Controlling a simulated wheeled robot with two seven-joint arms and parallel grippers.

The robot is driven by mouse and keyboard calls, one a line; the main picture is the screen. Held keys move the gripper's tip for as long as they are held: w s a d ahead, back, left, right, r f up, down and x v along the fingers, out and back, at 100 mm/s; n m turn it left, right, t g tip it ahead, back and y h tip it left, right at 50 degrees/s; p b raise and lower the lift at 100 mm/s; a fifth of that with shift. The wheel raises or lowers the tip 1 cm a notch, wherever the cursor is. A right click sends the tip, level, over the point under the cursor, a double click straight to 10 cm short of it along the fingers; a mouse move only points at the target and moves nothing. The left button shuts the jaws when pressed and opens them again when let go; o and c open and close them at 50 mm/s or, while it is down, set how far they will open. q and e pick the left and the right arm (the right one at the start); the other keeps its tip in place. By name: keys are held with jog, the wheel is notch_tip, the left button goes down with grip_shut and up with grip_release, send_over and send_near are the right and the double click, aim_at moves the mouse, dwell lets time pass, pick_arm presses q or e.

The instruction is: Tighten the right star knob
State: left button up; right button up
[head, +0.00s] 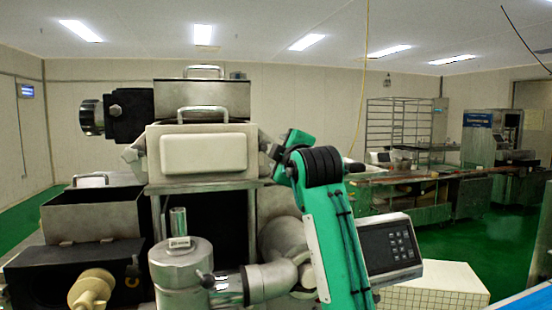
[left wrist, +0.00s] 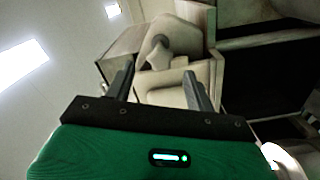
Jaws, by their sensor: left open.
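The right star knob (head: 266,146) is a grey lobed knob at the right end of the machine's pale front cover (head: 203,153) in the head view. My left gripper (head: 277,152) is beside it on the right and partly hides it. In the left wrist view, the left gripper (left wrist: 158,70) is open, and the star knob (left wrist: 158,51) shows between and beyond its two fingertips. I cannot tell whether a finger touches it. The left star knob (head: 133,152) is at the cover's other end. My right gripper is not in view.
A steel hopper (head: 93,215) stands at the left. A metal cylinder (head: 180,265) and pipe are below the cover. A control panel (head: 388,248) is right of my green arm. Benches and a rack (head: 398,125) stand far behind on green floor.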

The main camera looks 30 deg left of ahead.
pick_arm(q)
jog(key=b+v, duration=0.2)
jog(key=v, duration=0.7)
jog(key=shift+b, duration=0.3)
